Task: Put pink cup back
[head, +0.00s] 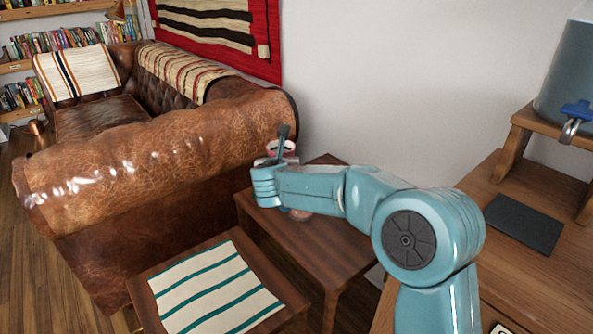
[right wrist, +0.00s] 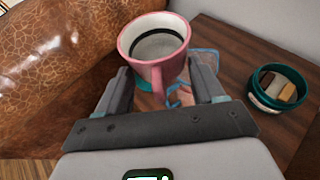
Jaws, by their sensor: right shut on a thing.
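The pink cup (right wrist: 130,40) is upright between the fingers of my right gripper (right wrist: 160,68) in the right wrist view. Its handle points back toward the wrist, and its inside is pale with a dark area. My right gripper is shut on the cup. In the head view the cup (head: 288,147) shows only partly behind the gripper (head: 281,143), above the small wooden side table (head: 325,235) beside the sofa arm. My own arm hides part of the table and the cup's underside. My left gripper is not in view.
A dark teal round container (right wrist: 257,95) with small blocks stands on the table. A bluish, see-through item (right wrist: 206,57) lies partly hidden behind the right finger. The leather sofa (head: 150,165) borders the table on the left. A stool with a striped cloth (head: 215,290) stands in front.

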